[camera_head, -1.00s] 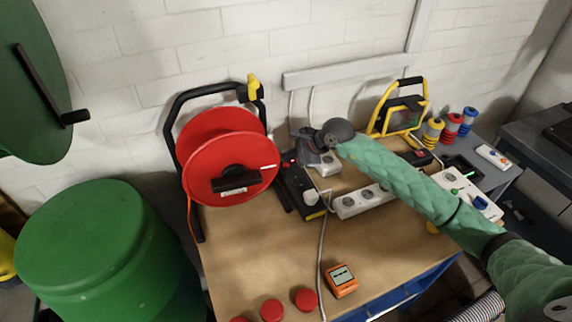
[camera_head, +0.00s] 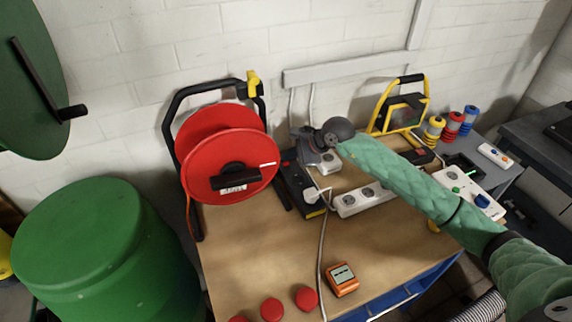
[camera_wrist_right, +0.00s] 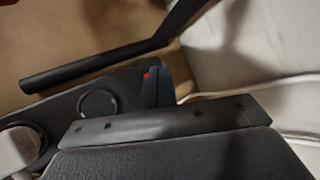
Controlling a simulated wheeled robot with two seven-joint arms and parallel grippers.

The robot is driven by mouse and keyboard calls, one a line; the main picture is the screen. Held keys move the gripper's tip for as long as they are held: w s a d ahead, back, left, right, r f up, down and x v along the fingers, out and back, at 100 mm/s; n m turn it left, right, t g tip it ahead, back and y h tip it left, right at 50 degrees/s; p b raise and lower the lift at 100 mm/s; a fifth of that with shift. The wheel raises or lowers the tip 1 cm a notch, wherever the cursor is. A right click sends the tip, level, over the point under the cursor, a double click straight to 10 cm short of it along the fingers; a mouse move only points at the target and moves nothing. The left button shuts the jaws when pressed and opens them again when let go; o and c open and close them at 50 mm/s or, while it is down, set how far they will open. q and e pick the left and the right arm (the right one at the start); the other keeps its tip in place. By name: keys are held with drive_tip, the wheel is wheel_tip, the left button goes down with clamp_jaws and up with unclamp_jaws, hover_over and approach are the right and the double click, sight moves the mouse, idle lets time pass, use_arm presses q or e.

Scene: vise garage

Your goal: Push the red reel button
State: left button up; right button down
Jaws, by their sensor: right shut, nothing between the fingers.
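The red cable reel (camera_head: 205,172) stands upright in a black frame at the left of the workbench. Beside it lies a black power block (camera_head: 296,184) with a white plug in it. My right gripper (camera_head: 297,140) is shut and empty, at the far end of this block. In the right wrist view, the block's dark top (camera_wrist_right: 66,100) shows a round socket and a small red spot, likely the red button (camera_wrist_right: 146,75), right against the dark fingertip (camera_wrist_right: 160,88). Most of the button is hidden, so I cannot tell contact. My left gripper is out of view.
A white socket strip (camera_head: 361,199) and a yellow work lamp (camera_head: 427,97) stand to the right. An orange meter (camera_head: 342,279) and red caps (camera_head: 272,309) lie in front. A green barrel (camera_head: 95,240) stands left. The bench's front middle (camera_head: 265,250) is clear.

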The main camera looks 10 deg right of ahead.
drive_tip(key=shift+f+b, duration=0.55)
drive_tip(key=shift+b, duration=0.05)
idle(1.1)
drive_tip(key=shift+r, duration=0.9)
drive_tip(key=shift+r, duration=2.5)
